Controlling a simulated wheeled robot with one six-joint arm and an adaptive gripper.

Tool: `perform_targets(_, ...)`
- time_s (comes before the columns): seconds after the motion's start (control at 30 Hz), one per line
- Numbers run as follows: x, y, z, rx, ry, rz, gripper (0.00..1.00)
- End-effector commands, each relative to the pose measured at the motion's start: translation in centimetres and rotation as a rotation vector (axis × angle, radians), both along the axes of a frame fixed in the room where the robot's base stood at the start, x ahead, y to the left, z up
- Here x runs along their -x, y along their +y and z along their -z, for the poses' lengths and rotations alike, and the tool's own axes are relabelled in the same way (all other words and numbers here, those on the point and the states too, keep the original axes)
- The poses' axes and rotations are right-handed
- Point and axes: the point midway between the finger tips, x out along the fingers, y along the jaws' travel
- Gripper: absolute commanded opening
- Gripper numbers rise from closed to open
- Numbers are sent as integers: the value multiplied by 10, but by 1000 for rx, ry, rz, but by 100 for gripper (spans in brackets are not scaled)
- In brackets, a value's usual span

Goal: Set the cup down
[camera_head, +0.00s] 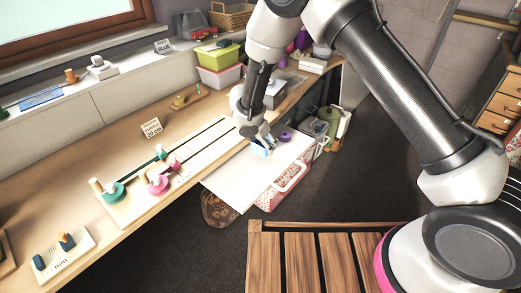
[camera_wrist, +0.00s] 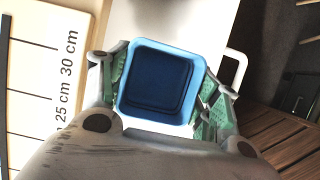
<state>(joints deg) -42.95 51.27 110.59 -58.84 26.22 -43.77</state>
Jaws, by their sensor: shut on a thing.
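The cup (camera_wrist: 158,83) is light blue outside and dark blue inside, square with rounded corners. In the wrist view I look down into it and it appears empty. My gripper (camera_wrist: 160,90) is shut on it, with a green-padded finger on its left and right sides. In the head view the cup (camera_head: 260,151) is a small blue patch mostly hidden by my gripper (camera_head: 259,143). The cup is over a white board (camera_head: 232,183) that juts from the bench; I cannot tell whether it touches the board.
The wooden bench (camera_head: 60,163) carries a ruler board (camera_head: 115,211) with pink and green pieces. A purple round thing (camera_head: 285,134) is close beside my gripper. Boxes, bins and a basket stand at the back. A slatted wooden surface (camera_head: 300,262) is in front. The white board's near part is clear.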

Motion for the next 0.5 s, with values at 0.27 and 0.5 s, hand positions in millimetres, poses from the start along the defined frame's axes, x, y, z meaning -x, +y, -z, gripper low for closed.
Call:
perform_targets(0.27,0,0,36,0,0,-1,44)
perform_targets(0.5,0,0,38,0,0,-1,44)
